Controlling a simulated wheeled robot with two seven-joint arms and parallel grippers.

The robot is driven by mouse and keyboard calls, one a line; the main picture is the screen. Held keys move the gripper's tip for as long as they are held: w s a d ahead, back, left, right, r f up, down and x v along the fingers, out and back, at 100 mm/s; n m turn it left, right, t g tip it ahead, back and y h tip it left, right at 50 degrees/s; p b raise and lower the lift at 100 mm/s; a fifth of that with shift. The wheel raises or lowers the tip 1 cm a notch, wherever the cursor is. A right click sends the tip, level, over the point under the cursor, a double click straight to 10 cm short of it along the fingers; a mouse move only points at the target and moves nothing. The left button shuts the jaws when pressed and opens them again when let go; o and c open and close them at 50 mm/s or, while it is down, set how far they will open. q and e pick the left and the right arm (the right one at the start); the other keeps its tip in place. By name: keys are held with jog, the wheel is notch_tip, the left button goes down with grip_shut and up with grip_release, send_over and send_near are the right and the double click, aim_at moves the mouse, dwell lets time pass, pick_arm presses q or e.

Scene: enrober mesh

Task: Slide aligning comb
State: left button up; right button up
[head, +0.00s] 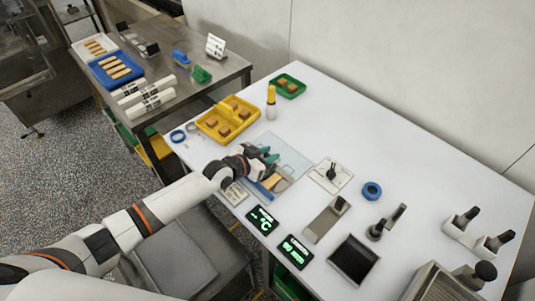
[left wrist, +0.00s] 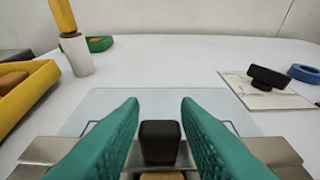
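My left gripper (head: 268,156) reaches in over the near edge of the white table, above a clear plate (head: 290,153). Its two teal fingers (left wrist: 159,105) are apart in the left wrist view. A black upright knob (left wrist: 159,142) stands between them in that picture, with a gap at the fingers; contact is not visible. The knob sits on a metal piece (left wrist: 270,151) with a tan part below it, which I take to be the aligning comb. In the head view its tan part (head: 272,182) shows beside the gripper, and the knob is hidden. My right gripper is out of view.
A yellow tray (head: 205,121) with brown pieces and a yellow-topped bottle (head: 271,101) stand beyond the gripper. A white tile with a black knob (head: 331,174), a blue ring (head: 371,190) and a metal slide (head: 326,219) lie to the right. Two displays (head: 295,251) stand near the front edge.

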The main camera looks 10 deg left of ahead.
pick_arm(q)
grip_shut()
jog(key=shift+w+d+f+b, duration=0.1)
jog(key=shift+w+d+b, duration=0.05)
jog(key=shift+w+b, duration=0.15)
jog(key=w+d+b, duration=0.2)
jog(key=w+b, duration=0.1)
jog(key=w+d+b, duration=0.1)
jog(key=w+b, duration=0.1)
jog(key=shift+w+d+f, duration=0.15)
jog(key=shift+d, duration=0.15)
jog(key=shift+w+d, duration=0.2)
jog(key=shift+w, duration=0.1)
jog(key=shift+r, duration=0.4)
jog(key=shift+o, duration=0.5)
grip_release()
jog(key=shift+o, duration=1.4)
jog(key=shift+w+d+f, duration=0.1)
jog(key=shift+w, duration=0.05)
